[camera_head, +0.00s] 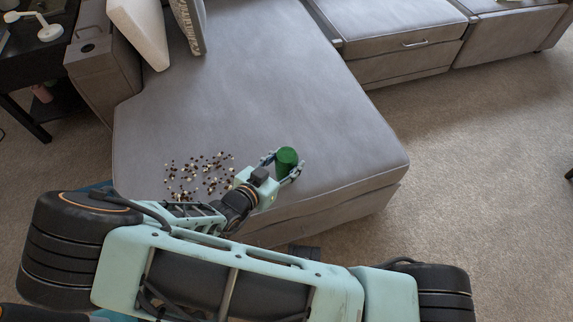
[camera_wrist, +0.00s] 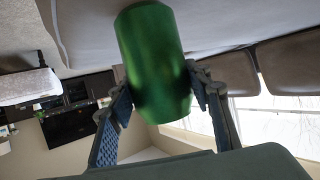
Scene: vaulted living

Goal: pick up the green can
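The green can (camera_head: 286,159) is at the front part of the grey sofa's chaise seat, near its right side. In the wrist view the can (camera_wrist: 155,62) fills the upper middle, slightly tilted in the picture. My gripper (camera_head: 283,167) has one finger on each side of the can. In the wrist view both fingertips (camera_wrist: 160,98) meet the can's sides with no clear gap, so the gripper looks shut on it. I cannot tell whether the can's base rests on the seat.
Many small dark and light bits (camera_head: 200,176) lie scattered on the chaise seat (camera_head: 240,90), left of my gripper. Cushions (camera_head: 140,30) stand at the back. A dark side table (camera_head: 22,45) is at the far left. Open carpet (camera_head: 480,150) lies to the right.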

